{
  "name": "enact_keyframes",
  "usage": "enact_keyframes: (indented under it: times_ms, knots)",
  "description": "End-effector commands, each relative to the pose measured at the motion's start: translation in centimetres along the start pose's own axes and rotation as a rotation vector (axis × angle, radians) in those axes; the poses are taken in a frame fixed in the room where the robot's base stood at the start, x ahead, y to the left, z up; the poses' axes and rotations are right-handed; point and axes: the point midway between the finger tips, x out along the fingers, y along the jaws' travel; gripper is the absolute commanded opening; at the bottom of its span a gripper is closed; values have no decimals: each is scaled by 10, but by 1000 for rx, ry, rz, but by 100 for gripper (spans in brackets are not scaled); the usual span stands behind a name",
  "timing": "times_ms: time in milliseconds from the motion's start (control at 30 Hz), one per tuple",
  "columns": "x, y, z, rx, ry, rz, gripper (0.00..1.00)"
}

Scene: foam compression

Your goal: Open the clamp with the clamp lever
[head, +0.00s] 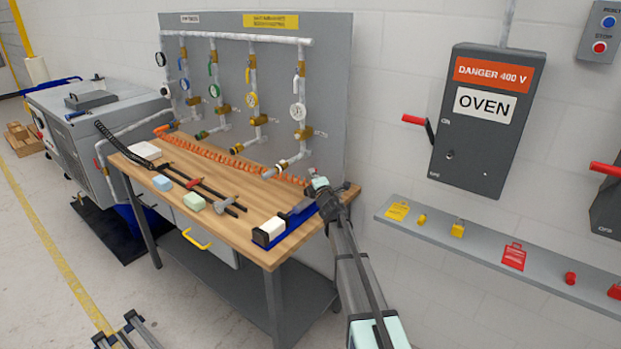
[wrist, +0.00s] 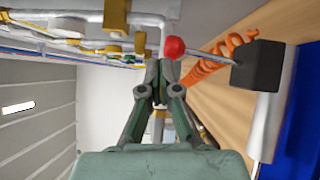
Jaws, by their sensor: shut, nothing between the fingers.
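The clamp (head: 293,222) sits on the near right end of the wooden table, with a blue base and a white block at its front end. In the wrist view its lever is a thin metal rod with a red ball knob (wrist: 175,47), running to a dark block (wrist: 258,66). The blue base (wrist: 303,115) shows at the right edge there. My gripper (wrist: 158,68) is shut and empty. Its fingertips are just beside the red knob; I cannot tell if they touch it. In the head view my gripper (head: 319,186) is at the clamp's far end and hides part of it.
Foam blocks (head: 193,201) and long black tools (head: 210,187) lie on the wooden table (head: 245,185). An orange coiled hose (head: 238,161) runs along the back, below a pipe panel (head: 330,80) with gauges. A shelf (head: 480,243) with small items is at the right.

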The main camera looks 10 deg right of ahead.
Motion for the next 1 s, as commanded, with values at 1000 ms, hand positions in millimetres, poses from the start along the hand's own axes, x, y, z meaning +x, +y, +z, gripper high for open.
enact_keyframes:
  times_ms: [1000]
  knots:
    - [-98,46,-16,0,-3,1,0]
